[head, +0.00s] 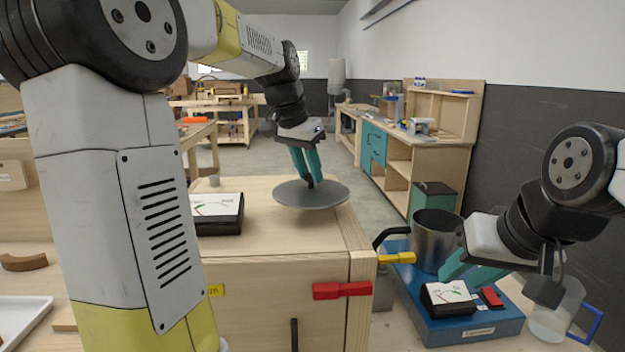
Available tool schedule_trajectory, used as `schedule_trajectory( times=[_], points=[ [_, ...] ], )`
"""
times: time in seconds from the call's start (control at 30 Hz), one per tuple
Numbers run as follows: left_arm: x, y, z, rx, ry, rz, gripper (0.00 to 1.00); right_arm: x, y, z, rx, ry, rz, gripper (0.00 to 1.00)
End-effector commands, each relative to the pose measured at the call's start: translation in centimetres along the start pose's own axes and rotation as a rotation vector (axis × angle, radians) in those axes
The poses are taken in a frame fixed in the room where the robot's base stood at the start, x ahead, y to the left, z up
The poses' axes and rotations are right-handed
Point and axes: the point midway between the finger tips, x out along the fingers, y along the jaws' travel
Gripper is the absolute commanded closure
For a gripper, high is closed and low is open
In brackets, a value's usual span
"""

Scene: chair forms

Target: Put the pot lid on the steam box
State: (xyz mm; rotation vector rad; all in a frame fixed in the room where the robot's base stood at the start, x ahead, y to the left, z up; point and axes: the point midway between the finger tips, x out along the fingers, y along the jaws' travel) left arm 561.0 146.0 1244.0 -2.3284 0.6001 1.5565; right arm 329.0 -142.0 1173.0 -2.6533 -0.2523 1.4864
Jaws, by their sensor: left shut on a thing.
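The pot lid (330,196) is a flat grey disc over the back right part of the steam box's top. My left gripper (309,180) is shut on its small knob from above, with teal fingers pointing down. I cannot tell whether the lid rests on the box or hovers just above it. The steam box (275,270) is a pale wooden box with a red latch (342,290) on its front; my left arm hides its left part. My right gripper (462,277) has its teal fingers apart, holding nothing visible, above the blue hot plate.
A black-and-white meter (217,213) stands on the box top, left of the lid. The blue hot plate base (470,332) at right carries a metal pot (435,240) and another meter (448,298). A clear jug (555,312) with a blue handle stands at far right.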

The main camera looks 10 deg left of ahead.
Motion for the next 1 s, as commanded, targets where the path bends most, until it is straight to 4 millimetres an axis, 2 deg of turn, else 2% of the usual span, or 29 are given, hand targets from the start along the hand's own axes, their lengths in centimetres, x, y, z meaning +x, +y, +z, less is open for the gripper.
schedule_trajectory(
  times=[0.03,0.2,0.33,0.57,0.8,1.0],
  points=[
    [0.5,-1.3,-0.7,-0.003,0.0,0.0,1.0,0.0,0.0,0.0,0.0,0.0,0.0,0.64],
    [1.7,-4.7,-2.6,-0.001,0.001,0.0,1.0,0.0,0.0,0.0,0.0,0.0,0.0,0.64],
    [2.2,-6.2,-3.4,0.0,0.0,0.0,1.0,0.0,0.0,0.0,0.0,0.0,0.0,0.64],
    [2.6,-7.7,-4.2,0.0,0.001,-0.001,1.0,0.0,0.0,0.0,0.0,0.0,0.0,0.64],
    [5.7,-7.5,-2.8,0.001,0.0,0.0,1.0,0.0,0.0,0.0,0.0,0.0,0.0,0.64],
    [5.8,-7.5,-2.8,0.001,0.001,-0.001,1.0,0.0,0.0,0.0,0.0,0.0,0.0,0.64]
  ],
)
